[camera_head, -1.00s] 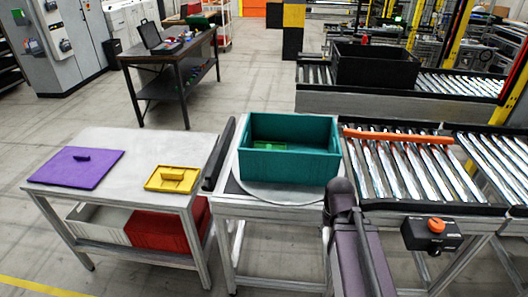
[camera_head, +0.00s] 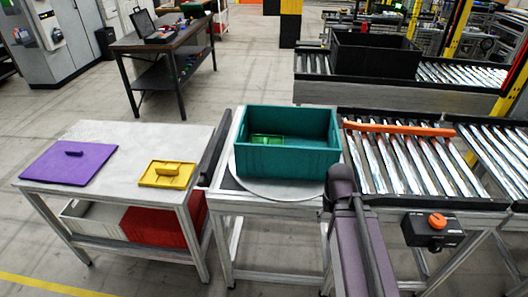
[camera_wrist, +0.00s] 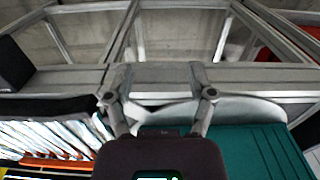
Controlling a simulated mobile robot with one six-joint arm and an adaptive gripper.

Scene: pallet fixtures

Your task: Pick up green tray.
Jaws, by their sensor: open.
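A small bright green tray (camera_head: 268,141) lies inside an open teal box (camera_head: 287,161), near its back left part; the front wall hides some of it. The teal box stands on a round grey plate on a metal stand. My gripper (camera_wrist: 160,72) is open and empty in the wrist view, with its two fingers spread over the edge of the stand. The teal box (camera_wrist: 255,152) shows at lower right in that view, beside and partly behind my gripper body. The green tray cannot be seen there. The head view shows my arm in front of the stand, but not my fingers.
A table (camera_head: 140,135) at left holds a purple lid (camera_head: 68,165) and a yellow lid (camera_head: 167,174); red and white bins sit below. A roller conveyor (camera_head: 410,165) with an orange bar (camera_head: 398,129) adjoins the stand at right. A black crate (camera_head: 374,55) stands on the conveyor behind.

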